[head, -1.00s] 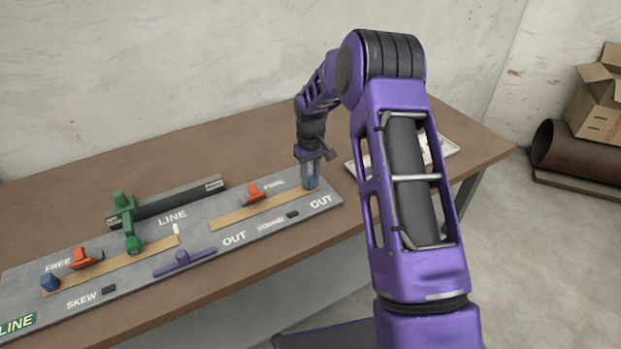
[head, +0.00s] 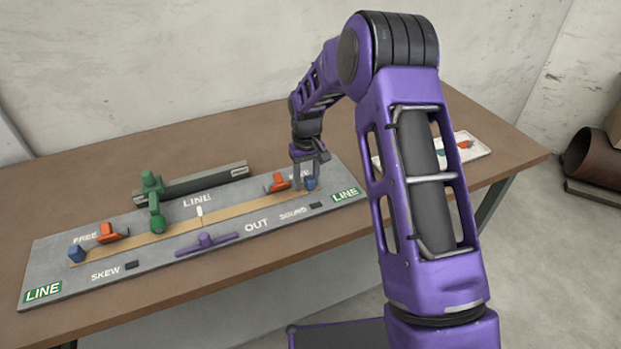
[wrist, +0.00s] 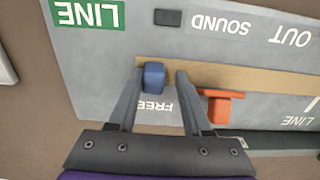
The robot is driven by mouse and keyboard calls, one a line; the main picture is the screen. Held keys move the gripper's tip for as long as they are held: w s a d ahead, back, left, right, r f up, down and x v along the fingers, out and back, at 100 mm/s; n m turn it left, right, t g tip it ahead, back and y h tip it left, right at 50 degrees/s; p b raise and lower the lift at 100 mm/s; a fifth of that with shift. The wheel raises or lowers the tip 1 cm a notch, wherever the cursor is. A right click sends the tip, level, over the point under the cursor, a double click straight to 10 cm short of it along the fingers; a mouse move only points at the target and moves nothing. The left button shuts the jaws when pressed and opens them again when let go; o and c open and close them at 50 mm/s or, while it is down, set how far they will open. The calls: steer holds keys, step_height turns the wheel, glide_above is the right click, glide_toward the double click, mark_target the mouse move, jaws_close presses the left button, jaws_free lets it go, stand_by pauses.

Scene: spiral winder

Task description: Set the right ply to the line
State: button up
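The right ply (head: 262,204) is a tan strip on the grey board. Its inner end meets the left ply (head: 125,246) at a white mark, and the two look like one straight strip. A blue knob (head: 311,183) stands at the right ply's outer end; it also shows in the wrist view (wrist: 153,77). My gripper (wrist: 158,72) is open around the knob. The knob sits against or very near the finger at the left in the wrist view, with a clear gap to the other finger. A green LINE sign (head: 345,194) shows at the board's right end.
An orange lever (head: 276,182) by FREE stands close beside my gripper's other finger. A second orange lever (head: 108,232), a green clamp (head: 154,200) and a purple handle (head: 206,241) are further left. A white tray (head: 465,149) lies at the right.

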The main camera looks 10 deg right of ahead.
steer(key=shift+o, duration=0.6)
steer(key=shift+d, duration=0.1)
steer(key=shift+r, duration=0.1)
steer(key=shift+r, duration=0.3)
step_height(320, 180, up, 17)
steer(key=p, duration=0.1)
steer(key=shift+f, duration=0.15)
